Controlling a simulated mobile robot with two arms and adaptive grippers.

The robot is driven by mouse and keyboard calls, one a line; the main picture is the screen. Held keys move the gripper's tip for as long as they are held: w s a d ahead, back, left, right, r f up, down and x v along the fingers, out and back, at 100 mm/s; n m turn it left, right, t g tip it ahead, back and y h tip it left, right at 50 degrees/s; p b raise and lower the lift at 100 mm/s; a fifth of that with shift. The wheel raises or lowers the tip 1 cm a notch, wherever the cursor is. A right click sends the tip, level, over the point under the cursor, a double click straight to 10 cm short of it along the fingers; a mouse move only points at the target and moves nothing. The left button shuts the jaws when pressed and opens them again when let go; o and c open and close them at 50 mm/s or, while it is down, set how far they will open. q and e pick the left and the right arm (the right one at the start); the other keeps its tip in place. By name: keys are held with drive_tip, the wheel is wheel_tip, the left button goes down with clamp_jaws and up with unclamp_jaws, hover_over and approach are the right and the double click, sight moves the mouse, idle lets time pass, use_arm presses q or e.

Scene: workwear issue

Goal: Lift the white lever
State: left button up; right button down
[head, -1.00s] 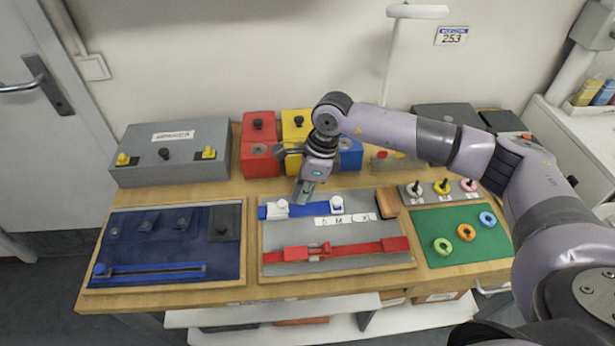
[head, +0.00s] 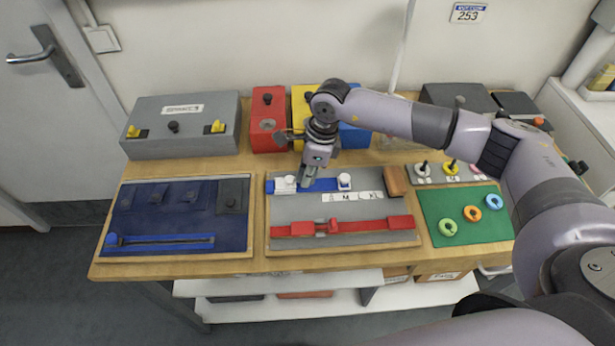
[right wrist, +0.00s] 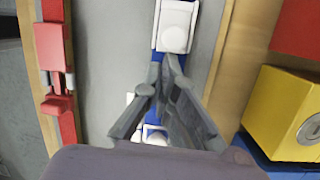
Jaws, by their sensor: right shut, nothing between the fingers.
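On the grey board (head: 400,208), a blue strip (head: 318,184) carries two white parts. A white block with a round knob (head: 284,184) is at its left end and a white knobbed piece (head: 344,180) at its right; I cannot tell which is the lever. My right gripper (head: 304,186) is shut and empty, pointing down between them, close to the left block. In the right wrist view its fingertips (right wrist: 166,62) lie just below that white block (right wrist: 174,26); contact is unclear. The other white piece (right wrist: 154,133) is partly hidden behind the fingers. My left gripper is out of view.
A red slider bar (head: 368,224) lies at the board's front and a brown block (head: 396,181) at its right. Red (head: 268,122) and yellow boxes (right wrist: 282,115) stand behind. A blue panel (head: 180,222) is left, a green mat (head: 455,200) with rings right.

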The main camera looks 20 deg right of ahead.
sight(292, 181)
drive_tip(key=shift+a+r+h, duration=0.2)
drive_tip(key=shift+r+h, duration=0.1)
drive_tip(key=shift+h, duration=0.1)
drive_tip(key=shift+w+a+r+b, duration=0.15)
drive_tip(key=shift+r+b, duration=0.1)
drive_tip(key=shift+b, duration=0.2)
drive_tip(key=a+b, duration=0.1)
drive_tip(key=a+r+b, duration=0.1)
drive_tip(key=b, duration=0.1)
drive_tip(key=shift+w+a+r, duration=0.1)
drive_tip(key=shift+w+r, duration=0.2)
drive_tip(key=shift+r, duration=0.3)
drive_tip(key=shift+r, duration=0.8)
